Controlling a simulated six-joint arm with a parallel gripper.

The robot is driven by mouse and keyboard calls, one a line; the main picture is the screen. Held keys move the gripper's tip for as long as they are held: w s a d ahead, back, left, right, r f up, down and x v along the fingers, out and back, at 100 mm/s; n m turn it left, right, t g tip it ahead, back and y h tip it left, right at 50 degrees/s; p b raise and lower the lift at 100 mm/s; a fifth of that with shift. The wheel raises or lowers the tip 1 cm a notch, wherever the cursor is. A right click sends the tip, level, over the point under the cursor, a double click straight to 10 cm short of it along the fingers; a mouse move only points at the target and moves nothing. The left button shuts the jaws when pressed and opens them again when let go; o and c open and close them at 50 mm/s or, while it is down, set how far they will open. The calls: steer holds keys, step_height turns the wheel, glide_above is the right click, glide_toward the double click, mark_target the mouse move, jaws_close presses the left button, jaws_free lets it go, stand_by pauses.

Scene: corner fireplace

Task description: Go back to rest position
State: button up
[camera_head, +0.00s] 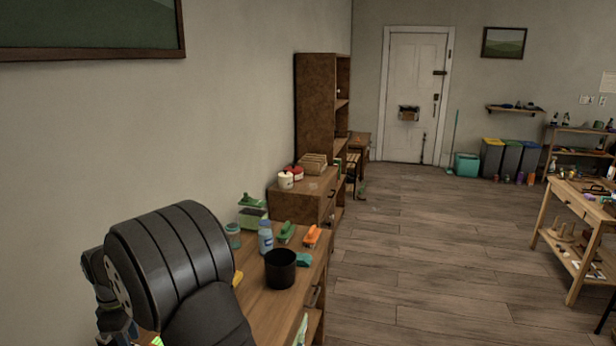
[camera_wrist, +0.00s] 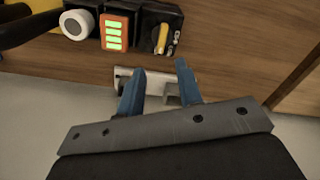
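My gripper (camera_wrist: 160,95) shows in the wrist view with its two blue fingers apart and nothing between them. Beyond the fingertips is a pale metal handle or bracket (camera_wrist: 124,73) on a wooden front; it looks apart from the fingers, though the exact gap is hard to judge. In the head view my dark arm fills the lower left, in front of part of the wooden dresser (camera_head: 262,312), and my gripper is hidden there.
On the dresser top stand a black cup (camera_head: 280,270), a blue bottle (camera_head: 265,238) and an orange-handled brush (camera_head: 311,236). The wrist view shows a device with a green-lit display (camera_wrist: 116,32) and a white knob (camera_wrist: 73,25). The wooden floor (camera_head: 430,250) to the right is clear.

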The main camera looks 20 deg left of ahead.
steer(key=f+n, duration=0.1)
steer(key=f, duration=0.1)
steer(key=f+n, duration=0.1)
steer(key=f, duration=0.2)
steer(key=f+n, duration=0.2)
steer(key=f, duration=0.1)
steer(key=shift+s+d+f, duration=0.15)
steer(key=shift+d, duration=0.15)
steer(key=shift+s+d+f, duration=0.1)
steer(key=shift+d+f, duration=0.1)
steer(key=shift+f, duration=0.3)
steer(key=o, duration=1.5)
steer(key=shift+a+f, duration=0.1)
steer(key=shift+a, duration=0.05)
step_height(320, 180, up, 18)
steer(key=n, duration=0.9)
steer(key=f, duration=0.9)
steer(key=shift+a+f, duration=0.2)
steer(key=shift+f, duration=0.2)
